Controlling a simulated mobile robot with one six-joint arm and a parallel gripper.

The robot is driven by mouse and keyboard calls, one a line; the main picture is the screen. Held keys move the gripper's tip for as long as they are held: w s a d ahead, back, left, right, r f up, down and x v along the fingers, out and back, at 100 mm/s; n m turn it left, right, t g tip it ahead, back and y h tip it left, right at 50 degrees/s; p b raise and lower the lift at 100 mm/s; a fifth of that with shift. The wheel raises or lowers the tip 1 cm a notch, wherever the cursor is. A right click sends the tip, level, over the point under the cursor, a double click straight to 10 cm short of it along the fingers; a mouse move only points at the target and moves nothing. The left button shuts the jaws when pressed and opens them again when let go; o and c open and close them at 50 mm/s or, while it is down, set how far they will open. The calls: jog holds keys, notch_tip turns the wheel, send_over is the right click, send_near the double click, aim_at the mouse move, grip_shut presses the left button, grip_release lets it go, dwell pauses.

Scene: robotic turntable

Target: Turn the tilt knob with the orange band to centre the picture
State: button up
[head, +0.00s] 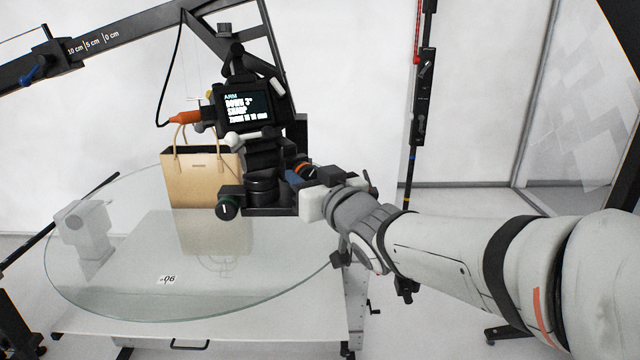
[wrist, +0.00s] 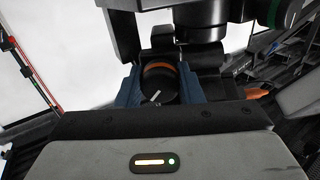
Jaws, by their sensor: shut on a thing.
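The tilt knob with the orange band (wrist: 158,70) sits between the two blue finger pads of my gripper (wrist: 160,92) in the wrist view. In the head view the knob (head: 302,167) is partly hidden by my gripper (head: 297,180), at the right side of the camera head. The camera's screen (head: 246,106) shows "DOWN 3°" and "SHARP"; its lowest line is too small to read surely.
A second knob with a green band (head: 227,207) is at the left of the camera head. A tan handbag (head: 202,178) stands on the glass turntable (head: 110,290) behind. The black boom arm (head: 120,43) spans the upper left, and a dark upright stand (head: 420,100) is right of the camera.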

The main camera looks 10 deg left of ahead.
jog(key=n+b, duration=0.4)
jog(key=shift+f, duration=0.2)
jog(key=shift+r+n+b, duration=0.2)
jog(key=shift+n+b, duration=1.35)
jog(key=shift+n, duration=0.55)
jog(key=o, duration=1)
jog(key=shift+c, duration=0.2)
jog(key=shift+d, duration=0.1)
jog(key=v, duration=0.7)
jog(key=shift+s+d+p, duration=0.25)
jog(key=shift+p, duration=0.15)
